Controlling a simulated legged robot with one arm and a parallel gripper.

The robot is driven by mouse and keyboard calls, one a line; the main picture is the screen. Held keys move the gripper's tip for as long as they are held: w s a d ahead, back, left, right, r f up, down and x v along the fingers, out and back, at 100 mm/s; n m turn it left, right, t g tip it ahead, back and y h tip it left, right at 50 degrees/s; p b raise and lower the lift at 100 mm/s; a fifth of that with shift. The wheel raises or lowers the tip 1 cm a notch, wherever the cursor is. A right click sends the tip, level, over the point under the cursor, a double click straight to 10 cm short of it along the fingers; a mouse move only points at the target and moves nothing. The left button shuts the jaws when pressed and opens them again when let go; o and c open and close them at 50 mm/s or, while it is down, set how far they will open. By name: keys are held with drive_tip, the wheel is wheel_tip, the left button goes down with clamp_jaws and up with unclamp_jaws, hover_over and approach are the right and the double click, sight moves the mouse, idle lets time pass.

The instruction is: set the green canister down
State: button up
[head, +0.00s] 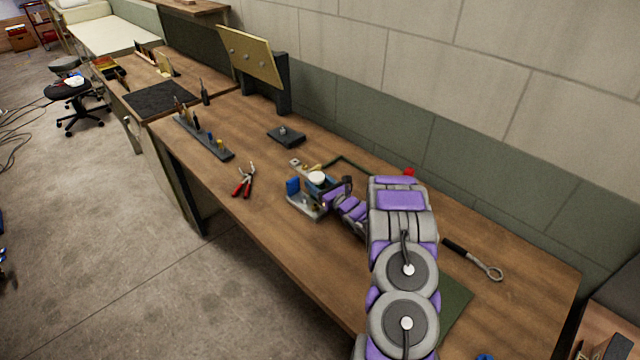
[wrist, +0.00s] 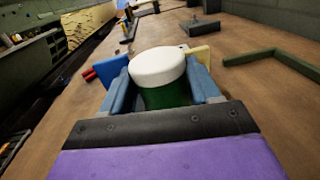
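The green canister (wrist: 166,95) with a white lid (wrist: 157,66) is upright between the blue fingers of my gripper (wrist: 160,88) in the wrist view. The fingers press on its two sides. In the head view only the white lid (head: 316,178) shows clearly, at my gripper (head: 312,188) over the middle of the workbench (head: 270,235).
Red-handled pliers (head: 244,182) lie left of my gripper. A dark block (head: 286,136) and a tool rack (head: 203,138) stand farther back. A green angled frame (head: 350,164) lies near the wall. A ring-ended tool (head: 473,260) lies at right.

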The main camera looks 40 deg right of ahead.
sight(320, 185)
drive_tip(key=shift+o, duration=1.4)
drive_tip(key=shift+a+r, duration=0.15)
drive_tip(key=shift+a, duration=0.4)
drive_tip(key=shift+o, duration=0.9)
drive_tip(key=shift+d, duration=0.75)
drive_tip(key=shift+s+d, duration=0.2)
drive_tip(key=s, duration=0.4)
drive_tip(key=s+a, duration=0.1)
drive_tip(key=s, duration=0.1)
drive_tip(key=shift+r+p, duration=0.1)
drive_tip(key=shift+p, duration=0.3)
drive_tip(key=s, duration=0.3)
drive_tip(key=s+d, duration=0.1)
drive_tip(key=s, duration=0.1)
drive_tip(key=shift+s+f, duration=0.1)
drive_tip(key=shift+f, duration=0.2)
drive_tip(key=shift+s+a, duration=0.1)
drive_tip(key=shift+s, duration=0.05)
